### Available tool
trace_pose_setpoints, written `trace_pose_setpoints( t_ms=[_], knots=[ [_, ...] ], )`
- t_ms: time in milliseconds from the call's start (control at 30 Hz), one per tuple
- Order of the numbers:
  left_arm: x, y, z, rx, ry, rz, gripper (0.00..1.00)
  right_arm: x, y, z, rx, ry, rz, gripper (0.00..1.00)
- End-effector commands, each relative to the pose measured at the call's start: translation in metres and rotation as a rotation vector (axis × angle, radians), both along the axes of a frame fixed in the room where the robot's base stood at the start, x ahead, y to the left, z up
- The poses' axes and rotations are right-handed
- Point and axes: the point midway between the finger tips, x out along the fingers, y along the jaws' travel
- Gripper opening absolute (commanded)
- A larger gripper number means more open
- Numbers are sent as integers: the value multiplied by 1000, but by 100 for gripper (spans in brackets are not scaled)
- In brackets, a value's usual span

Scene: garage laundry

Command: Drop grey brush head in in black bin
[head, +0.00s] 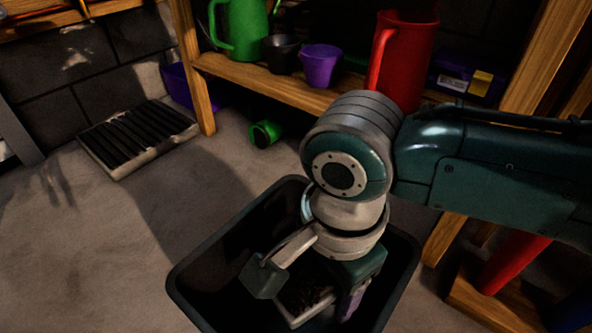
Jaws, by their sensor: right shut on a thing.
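The black bin (181,283) stands on the floor at the bottom middle of the head view. My right gripper (308,294) points down into the bin's opening, with its fingers spread around the grey brush head (301,304). The brush head shows a pale edge and dark bristles and is held between the fingers, within the outline of the bin. My wrist and fingers hide part of it. I cannot tell how far it is above the bin's bottom. My left gripper is out of view.
A wooden shelf (262,79) behind the bin holds a green jug (243,30), a purple pot (320,66) and a red jug (403,58). A green cup (265,133) lies on the floor. A slatted tray (137,136) is at left. The floor left of the bin is clear.

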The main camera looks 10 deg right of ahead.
Motion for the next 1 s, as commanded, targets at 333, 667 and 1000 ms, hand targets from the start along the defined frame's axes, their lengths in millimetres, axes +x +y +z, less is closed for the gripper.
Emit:
trace_pose_setpoints(
  t_ms=[333, 667, 1000],
  knots=[
    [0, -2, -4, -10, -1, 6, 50, 0, 1, -9, 1, -1, 0, 1],
    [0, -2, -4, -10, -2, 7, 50, 0, 0, -9, 1, -1, 0, 90],
    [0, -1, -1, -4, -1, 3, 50, 0, 0, -5, 1, 0, -1, 95]
  ],
)
